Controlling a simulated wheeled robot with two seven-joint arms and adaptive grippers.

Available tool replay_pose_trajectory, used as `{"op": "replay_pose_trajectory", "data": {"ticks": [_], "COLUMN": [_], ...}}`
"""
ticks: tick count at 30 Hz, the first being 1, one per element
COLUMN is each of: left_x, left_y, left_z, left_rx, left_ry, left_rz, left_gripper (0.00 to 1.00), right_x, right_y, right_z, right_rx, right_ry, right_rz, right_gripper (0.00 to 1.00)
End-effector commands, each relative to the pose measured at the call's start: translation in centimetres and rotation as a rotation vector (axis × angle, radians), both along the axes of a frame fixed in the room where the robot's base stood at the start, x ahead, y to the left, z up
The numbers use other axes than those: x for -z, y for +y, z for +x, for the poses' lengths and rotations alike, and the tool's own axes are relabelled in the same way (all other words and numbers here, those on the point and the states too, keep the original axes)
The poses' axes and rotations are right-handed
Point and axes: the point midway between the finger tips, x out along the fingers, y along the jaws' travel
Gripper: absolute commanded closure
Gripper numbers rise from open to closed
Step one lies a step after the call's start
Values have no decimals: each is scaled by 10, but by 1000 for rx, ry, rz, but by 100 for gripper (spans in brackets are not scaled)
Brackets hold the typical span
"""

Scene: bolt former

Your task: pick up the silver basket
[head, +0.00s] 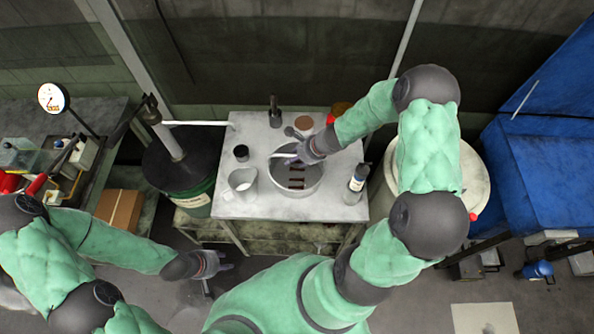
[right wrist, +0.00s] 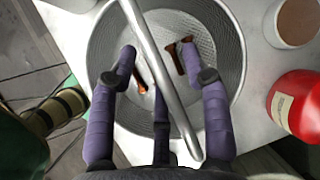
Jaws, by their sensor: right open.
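The silver basket (head: 319,178) is a round, mesh-walled metal basket on the white-topped table. Several rusty brown bolts (head: 297,178) lie inside it. My right gripper (head: 290,157) is over the basket's upper left part. In the right wrist view the basket (right wrist: 101,48) fills the middle, and its bar handle (right wrist: 158,65) runs diagonally between the spread purple fingers of my right gripper (right wrist: 165,80). The fingers are open; contact with the handle cannot be told. My left gripper (head: 213,265) hangs in front of the table, empty, with its fingers apart.
On the table (head: 228,207) stand a white jug (head: 243,184), a small black-topped container (head: 241,153) and a spray bottle (head: 355,184). A brown-filled cup (right wrist: 298,20) and a red container (right wrist: 297,105) are close right of the basket. A dark drum (head: 180,170) stands left.

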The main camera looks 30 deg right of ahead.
Motion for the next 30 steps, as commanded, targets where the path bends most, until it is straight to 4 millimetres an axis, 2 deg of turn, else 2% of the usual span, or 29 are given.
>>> {"op": "replay_pose_trajectory", "data": {"ticks": [1,3,6,17,22,30], "left_x": [0,0,0,-1,-10,-34], "left_y": [0,0,0,0,0,0], "left_z": [0,0,0,0,0,0], "left_rx": [0,0,0,0,0,0], "left_ry": [0,0,0,0,0,0], "left_rz": [0,0,0,0,0,0], "left_gripper": [60,60,60,60,60,60], "right_x": [0,0,0,-1,-9,-64], "right_y": [0,0,0,0,0,0], "right_z": [0,0,0,0,0,1], "right_rx": [0,0,0,-1,-1,-2], "right_ry": [0,0,0,0,0,-4], "right_rz": [0,0,0,0,0,-2], "right_gripper": [57,77,100,100,100,100]}}
